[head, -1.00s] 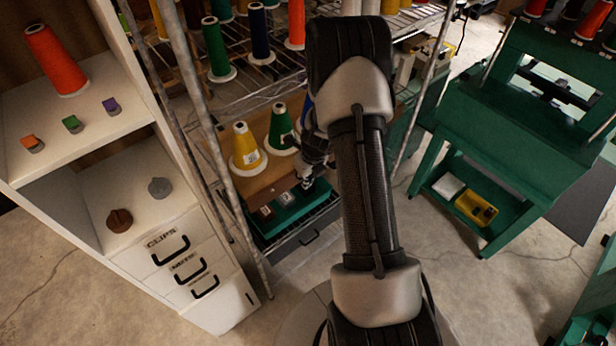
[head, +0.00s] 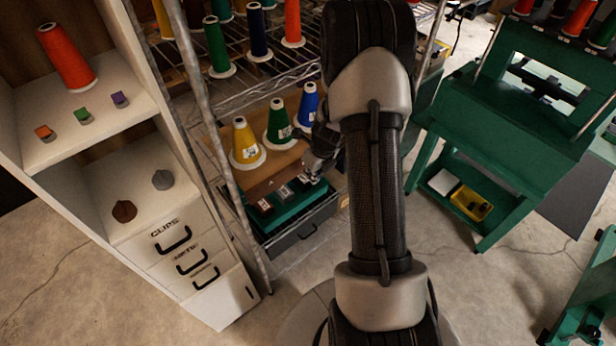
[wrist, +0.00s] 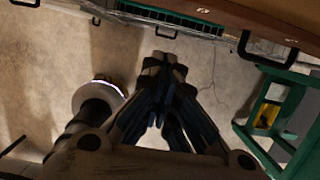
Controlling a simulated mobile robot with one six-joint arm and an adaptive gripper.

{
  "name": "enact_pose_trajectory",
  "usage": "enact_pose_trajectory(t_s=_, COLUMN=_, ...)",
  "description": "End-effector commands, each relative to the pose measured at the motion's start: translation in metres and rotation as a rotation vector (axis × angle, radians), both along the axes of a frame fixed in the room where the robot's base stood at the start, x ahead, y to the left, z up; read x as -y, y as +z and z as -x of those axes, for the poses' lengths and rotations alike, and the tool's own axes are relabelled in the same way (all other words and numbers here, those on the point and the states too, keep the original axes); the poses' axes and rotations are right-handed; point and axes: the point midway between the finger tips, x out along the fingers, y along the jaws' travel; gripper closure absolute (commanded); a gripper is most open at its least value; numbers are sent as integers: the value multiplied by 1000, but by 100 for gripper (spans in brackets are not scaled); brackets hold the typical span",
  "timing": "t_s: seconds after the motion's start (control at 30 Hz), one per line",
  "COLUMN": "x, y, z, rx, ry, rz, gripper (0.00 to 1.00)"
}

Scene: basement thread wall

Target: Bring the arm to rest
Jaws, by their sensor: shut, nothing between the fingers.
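My gripper (head: 312,178) shows in the head view left of my forearm, partly hidden by it, in front of the wire rack and near the green tray (head: 292,211). In the wrist view my gripper (wrist: 160,62) points away from the camera with its fingertips together, shut and empty, over the bare concrete floor. The yellow (head: 244,142), green (head: 278,122) and blue (head: 308,105) thread cones stand upright on a brown board behind it. I cannot tell exactly how far the gripper is from the tray.
A white cabinet (head: 205,250) with labelled drawers stands at the left, close to a metal rack post (head: 222,165). A green bench (head: 510,130) stands at the right, with a yellow bin (head: 471,203) on its lower shelf. The floor (head: 480,300) at the front right is mostly open.

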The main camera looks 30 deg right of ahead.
Motion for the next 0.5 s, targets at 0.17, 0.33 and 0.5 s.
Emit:
enact_pose_trajectory(t_s=0.17, x=1, y=35, z=10, rx=-2, ry=-2, rz=0, gripper=100)
enact_pose_trajectory(t_s=0.33, x=1, y=50, z=14, rx=-3, ry=-1, rz=-2, gripper=100)
enact_pose_trajectory(t_s=0.5, x=0, y=53, z=16, rx=-4, ry=-1, rz=-2, gripper=100)
